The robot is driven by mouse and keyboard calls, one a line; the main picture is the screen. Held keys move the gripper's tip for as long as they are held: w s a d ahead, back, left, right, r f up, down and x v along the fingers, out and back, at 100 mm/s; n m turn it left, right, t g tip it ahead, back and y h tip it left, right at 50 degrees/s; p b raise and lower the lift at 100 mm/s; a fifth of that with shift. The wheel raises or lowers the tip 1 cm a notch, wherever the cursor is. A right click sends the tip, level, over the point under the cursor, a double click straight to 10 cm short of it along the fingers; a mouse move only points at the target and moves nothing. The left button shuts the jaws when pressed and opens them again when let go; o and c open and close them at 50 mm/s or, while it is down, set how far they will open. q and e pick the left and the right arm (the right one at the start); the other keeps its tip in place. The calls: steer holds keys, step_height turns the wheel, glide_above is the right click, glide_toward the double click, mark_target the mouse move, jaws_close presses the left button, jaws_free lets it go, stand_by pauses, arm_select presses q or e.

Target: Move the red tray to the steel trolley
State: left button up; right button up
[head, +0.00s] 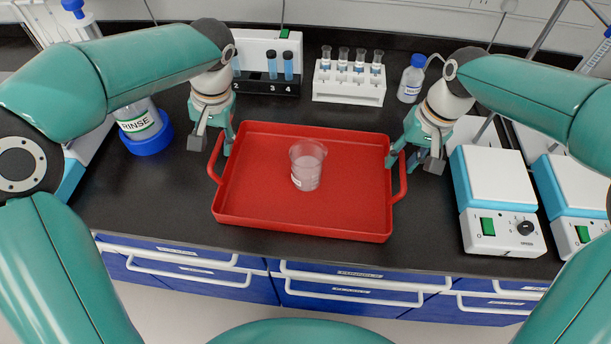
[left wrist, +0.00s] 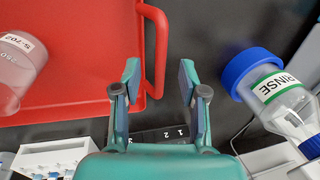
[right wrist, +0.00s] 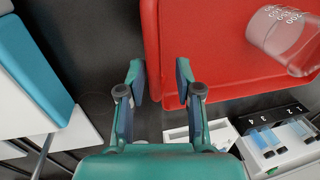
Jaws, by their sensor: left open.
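The red tray (head: 255,185) lies flat on the dark bench, with a handle at each short side. A clear beaker (head: 307,168) stands in it. My left gripper (head: 213,143) is open at the tray's left handle (head: 214,160); in the left wrist view the handle (left wrist: 161,45) appears between the spread fingers (left wrist: 158,80). My right gripper (head: 415,155) is open near the right handle (head: 401,178); in the right wrist view the tray's edge (right wrist: 151,50) appears between its fingers (right wrist: 160,82). I cannot tell whether fingers touch the tray. The steel trolley is not in view.
A rinse bottle (head: 140,125) stands left of the tray. Vial racks (head: 350,92) and a blue-capped bottle (head: 411,78) stand behind it. Hotplate devices (head: 495,195) stand at the right. Blue drawers (head: 350,285) are below the bench's front edge.

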mark_target(216, 151)
arm_select(q)
steer(key=shift+x, duration=2.15)
arm_select(e)
steer(key=shift+a+f, duration=0.2)
steer(key=shift+f, duration=0.85)
steer(key=shift+a+f, duration=0.2)
steer(key=shift+f, duration=0.85)
arm_select(q)
steer(key=c, duration=0.7)
arm_select(e)
jaws_close()
arm_select(q)
jaws_close()
steer(key=shift+d, duration=0.1)
